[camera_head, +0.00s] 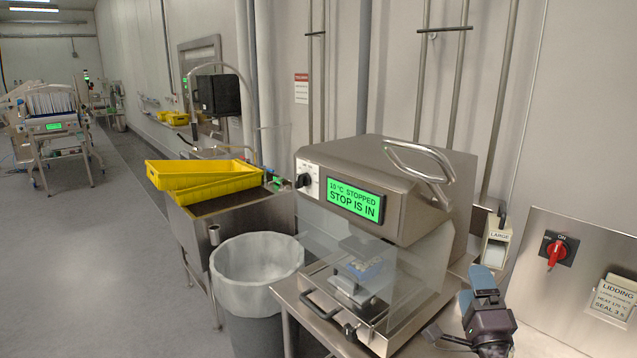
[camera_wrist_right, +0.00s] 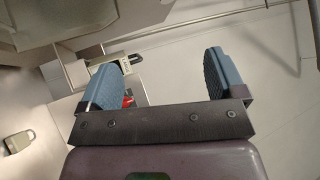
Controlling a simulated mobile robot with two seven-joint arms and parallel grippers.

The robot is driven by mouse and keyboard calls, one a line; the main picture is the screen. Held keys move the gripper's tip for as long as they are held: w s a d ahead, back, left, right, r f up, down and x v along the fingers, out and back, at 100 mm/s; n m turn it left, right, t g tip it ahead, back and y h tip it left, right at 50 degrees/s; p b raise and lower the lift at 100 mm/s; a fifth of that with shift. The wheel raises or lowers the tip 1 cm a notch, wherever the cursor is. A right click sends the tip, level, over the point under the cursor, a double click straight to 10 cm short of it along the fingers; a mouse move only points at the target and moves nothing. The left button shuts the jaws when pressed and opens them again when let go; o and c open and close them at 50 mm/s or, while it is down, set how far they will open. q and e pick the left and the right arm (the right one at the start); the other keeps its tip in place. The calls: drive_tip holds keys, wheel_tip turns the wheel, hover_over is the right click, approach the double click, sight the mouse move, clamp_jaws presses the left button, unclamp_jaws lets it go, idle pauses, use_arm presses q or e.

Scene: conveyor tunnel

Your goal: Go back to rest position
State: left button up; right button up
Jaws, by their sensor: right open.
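My right gripper (camera_head: 474,290) is at the lower right of the head view, in front of the lower right side of the steel machine (camera_head: 375,150). In the right wrist view my right gripper (camera_wrist_right: 160,75) has its two blue fingers wide apart, with nothing held between them. My left gripper does not show in either view. The machine's green screen (camera_head: 354,200) reads "10 °C STOPPED" and "STOP IS IN".
A red rotary switch (camera_head: 556,252) is on the wall panel at right, above a "LIDDING" card (camera_head: 612,298). A box marked "LARGE" (camera_head: 496,244) stands beside the machine. Left are a lined bin (camera_head: 258,262) and yellow crates (camera_head: 205,180). The floor (camera_head: 80,260) at left is open.

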drive_tip(key=s+a+f+n+g+y, duration=0.25)
drive_tip(key=s+f+n, duration=0.25)
drive_tip(key=f+n, duration=0.3)
drive_tip(key=s+a+f+n+g+y, duration=0.1)
drive_tip(key=s+f+n+g, duration=0.3)
drive_tip(key=f+n, duration=0.35)
drive_tip(key=s+d+f+n+g+h, duration=0.2)
drive_tip(key=s+f+g, duration=0.2)
drive_tip(key=s+f, duration=0.9)
drive_tip(key=s, duration=0.4)
drive_tip(key=shift+f+n, duration=0.35)
drive_tip(key=shift+f, duration=0.05)
drive_tip(key=shift+s+h, duration=0.1)
drive_tip(key=shift+h, duration=0.15)
